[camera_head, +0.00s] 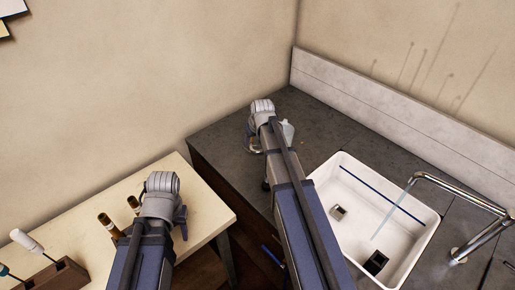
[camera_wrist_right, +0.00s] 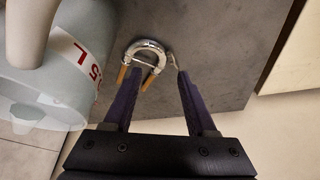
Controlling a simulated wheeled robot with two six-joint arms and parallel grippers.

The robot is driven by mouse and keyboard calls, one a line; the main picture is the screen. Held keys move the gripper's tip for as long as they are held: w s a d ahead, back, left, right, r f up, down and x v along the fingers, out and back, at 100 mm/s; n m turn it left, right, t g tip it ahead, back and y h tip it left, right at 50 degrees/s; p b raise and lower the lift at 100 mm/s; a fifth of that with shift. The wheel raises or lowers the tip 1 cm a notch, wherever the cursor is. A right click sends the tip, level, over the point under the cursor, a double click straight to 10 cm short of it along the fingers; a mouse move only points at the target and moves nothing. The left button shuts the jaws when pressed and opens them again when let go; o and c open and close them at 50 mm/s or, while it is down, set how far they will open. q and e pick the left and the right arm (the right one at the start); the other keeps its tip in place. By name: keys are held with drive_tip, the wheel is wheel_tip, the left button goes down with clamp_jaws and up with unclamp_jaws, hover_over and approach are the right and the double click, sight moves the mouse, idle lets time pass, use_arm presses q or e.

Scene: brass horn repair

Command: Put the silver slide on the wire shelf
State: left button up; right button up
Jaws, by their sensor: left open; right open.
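The silver slide (camera_wrist_right: 148,47) is a U-shaped tube with orange-brown ends, lying on the grey counter in the right wrist view. My right gripper (camera_wrist_right: 156,76) is open, its two fingers pointing at the slide with the tips close to it; I cannot tell whether they touch. In the head view, a curved silver piece (camera_head: 254,147), apparently the slide, shows beside my right wrist at the counter's left side. My left gripper (camera_head: 181,222) is open and empty above the cream table, mostly hidden by its wrist. No wire shelf is in view.
A translucent jug (camera_wrist_right: 40,85) with red lettering stands close to the right gripper; it also shows in the head view (camera_head: 288,130). A white sink (camera_head: 345,235) with a running tap (camera_head: 480,205) is at the right. Brass tubes (camera_head: 107,224) and handled tools (camera_head: 27,241) are on the cream table (camera_head: 212,212).

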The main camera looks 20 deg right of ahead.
sight(252, 146)
use_arm(q)
wheel_tip(252, 146, down, 4)
drive_tip(key=b, duration=0.3)
drive_tip(key=shift+f+b, duration=0.15)
drive_tip(key=shift+b, duration=0.2)
use_arm(e)
drive_tip(key=x, duration=0.4)
drive_tip(key=shift+w+f, duration=0.3)
drive_tip(key=shift+r, duration=0.1)
clamp_jaws()
